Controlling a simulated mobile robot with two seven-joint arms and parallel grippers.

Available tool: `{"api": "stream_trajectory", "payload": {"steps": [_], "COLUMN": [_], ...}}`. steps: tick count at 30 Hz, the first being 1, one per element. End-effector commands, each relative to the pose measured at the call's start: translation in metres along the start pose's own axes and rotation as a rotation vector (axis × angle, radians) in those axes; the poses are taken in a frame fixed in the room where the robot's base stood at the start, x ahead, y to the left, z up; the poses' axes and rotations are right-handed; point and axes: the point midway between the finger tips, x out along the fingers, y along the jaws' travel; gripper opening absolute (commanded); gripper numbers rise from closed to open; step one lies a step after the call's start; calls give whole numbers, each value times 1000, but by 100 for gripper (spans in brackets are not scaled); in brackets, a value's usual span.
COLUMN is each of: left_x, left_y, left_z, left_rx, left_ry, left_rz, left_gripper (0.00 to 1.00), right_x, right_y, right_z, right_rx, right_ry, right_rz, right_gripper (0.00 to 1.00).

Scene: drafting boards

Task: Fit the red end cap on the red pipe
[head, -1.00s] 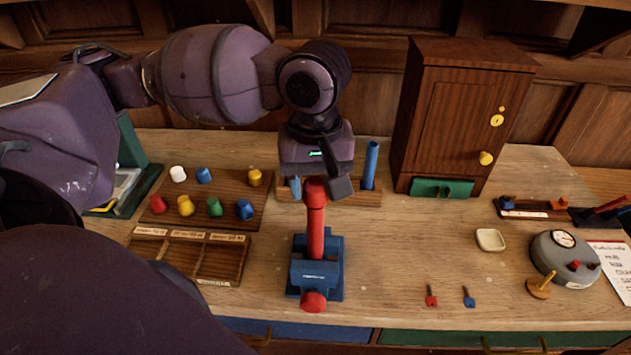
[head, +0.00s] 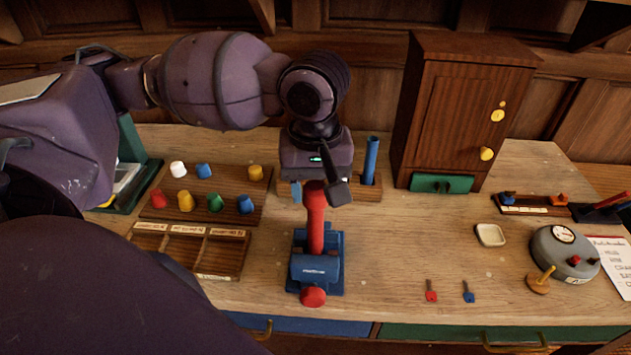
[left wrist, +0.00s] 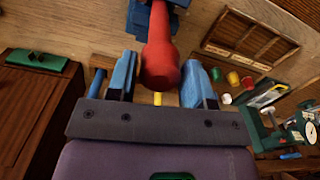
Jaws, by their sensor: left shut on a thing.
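The red pipe (head: 316,236) stands upright in a blue vise (head: 317,272) with a red knob in front. My left gripper (head: 317,191) is right above it, shut on a wider red piece, which I take as the red end cap (head: 315,197). The cap is in line with the pipe's upper end and meets it; how deep it sits I cannot tell. In the left wrist view the cap (left wrist: 160,72) is between the blue fingers, with the pipe (left wrist: 161,25) running from it to the vise. My right gripper is not in view.
A board of coloured caps (head: 225,183), including another red one, and a compartment tray (head: 222,258) lie left. A blue pipe (head: 370,160) stands behind, beside a wooden cabinet (head: 455,120). Two small keys (head: 431,290) lie right of the vise, with bare tabletop around them.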

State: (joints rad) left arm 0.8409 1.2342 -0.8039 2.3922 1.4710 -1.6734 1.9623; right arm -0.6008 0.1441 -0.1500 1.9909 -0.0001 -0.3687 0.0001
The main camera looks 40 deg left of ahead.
Motion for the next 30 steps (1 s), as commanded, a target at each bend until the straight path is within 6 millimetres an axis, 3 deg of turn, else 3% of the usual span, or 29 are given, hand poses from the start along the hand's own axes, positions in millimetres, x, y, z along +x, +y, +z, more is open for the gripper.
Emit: {"api": "stream_trajectory", "payload": {"steps": [11, 26, 27, 30], "left_x": [8, 18, 18, 17], "left_y": [0, 0, 0, 0], "left_z": [0, 0, 0, 0], "left_rx": [0, 0, 0, 0], "left_ry": [1, -1, 0, 0], "left_rz": [1, 1, 1, 1], "left_gripper": [23, 23, 52, 67], "right_x": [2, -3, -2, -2], "right_y": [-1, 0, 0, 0], "right_z": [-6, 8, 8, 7], "right_rx": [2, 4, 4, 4], "right_ry": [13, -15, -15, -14], "right_rz": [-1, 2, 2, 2], "right_gripper": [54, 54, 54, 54]}}
